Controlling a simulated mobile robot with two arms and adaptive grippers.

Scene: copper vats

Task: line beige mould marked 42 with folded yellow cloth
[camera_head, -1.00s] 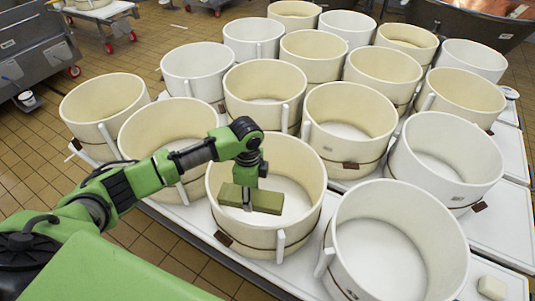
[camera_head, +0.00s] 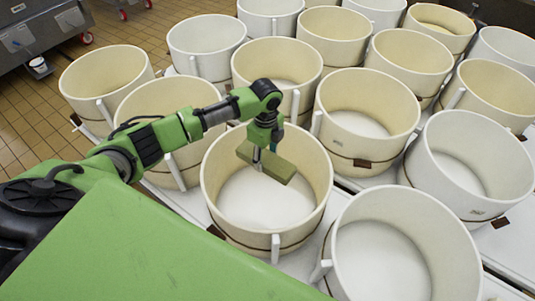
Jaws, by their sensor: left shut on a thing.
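My left gripper (camera_head: 259,164) is shut on the folded yellow cloth (camera_head: 281,168), an olive-yellow flat bar. Gripper and cloth show against the inside of a beige round mould (camera_head: 214,186) in the front row, towards its far wall. I cannot tell whether the cloth is inside below the rim or just above it. The mould's white floor (camera_head: 262,203) shows bare in front of the cloth. No number can be read on this mould. My right gripper is not in view.
Several similar beige and white moulds stand close together on white tables. A white mould (camera_head: 448,215) stands just right, a beige one (camera_head: 329,112) behind to the right, and another beige one (camera_head: 143,108) to the left. Tiled floor (camera_head: 35,125) is free at far left.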

